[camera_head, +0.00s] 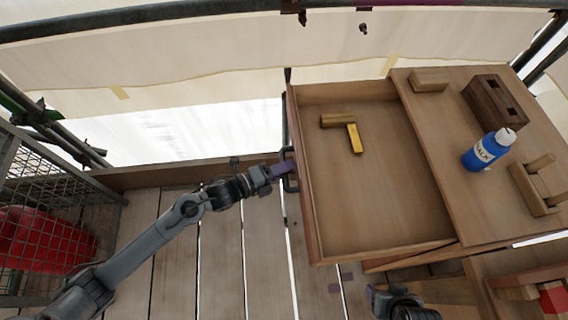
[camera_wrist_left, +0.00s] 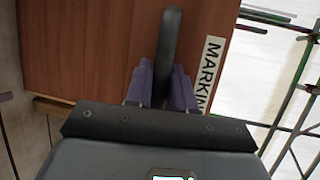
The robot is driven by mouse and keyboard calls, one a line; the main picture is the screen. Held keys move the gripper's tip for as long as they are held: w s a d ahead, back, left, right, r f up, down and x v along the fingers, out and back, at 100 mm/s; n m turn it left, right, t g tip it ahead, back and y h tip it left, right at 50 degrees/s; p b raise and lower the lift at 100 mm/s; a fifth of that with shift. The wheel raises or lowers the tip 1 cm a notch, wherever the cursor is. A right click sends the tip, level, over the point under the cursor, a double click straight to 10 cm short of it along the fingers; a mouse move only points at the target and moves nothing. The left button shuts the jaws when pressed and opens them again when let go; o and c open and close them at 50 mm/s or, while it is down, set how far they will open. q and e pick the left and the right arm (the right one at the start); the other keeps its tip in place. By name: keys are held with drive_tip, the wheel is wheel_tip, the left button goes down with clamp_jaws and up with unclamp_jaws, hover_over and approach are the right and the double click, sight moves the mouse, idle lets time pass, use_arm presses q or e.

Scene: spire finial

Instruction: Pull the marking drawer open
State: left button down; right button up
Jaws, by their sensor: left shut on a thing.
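The marking drawer (camera_head: 385,205) stands pulled out to the left of the wooden bench in the head view, its inside showing. Its brown front (camera_wrist_left: 95,45) fills much of the left wrist view, with a white label (camera_wrist_left: 208,72) reading "MARKIN", the rest hidden. My left gripper (camera_head: 279,171) is at the drawer's left side, shut on the dark bar handle (camera_wrist_left: 170,40). Its purple fingers (camera_wrist_left: 162,88) sit on both sides of the handle. My right gripper (camera_head: 385,300) is partly in view at the bottom edge, below the drawer; its jaws are unclear.
A yellow and wooden T-shaped tool (camera_head: 354,137) lies in the drawer. On the bench top (camera_head: 450,160) are a blue bottle (camera_head: 484,152), a dark wooden block (camera_head: 492,102) and light wooden pieces (camera_head: 536,187). A wire cage with red things (camera_head: 40,240) stands left. Plank floor lies between.

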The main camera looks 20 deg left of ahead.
use_arm(q)
drive_tip(key=shift+a, duration=0.2)
drive_tip(key=c, duration=1.1)
unclamp_jaws()
drive_tip(key=shift+o, duration=0.2)
drive_tip(key=shift+s, duration=0.1)
drive_tip(key=p+v, duration=0.3)
drive_tip(key=v, duration=0.7)
drive_tip(key=shift+s+a, duration=0.25)
drive_tip(key=shift+r, duration=0.15)
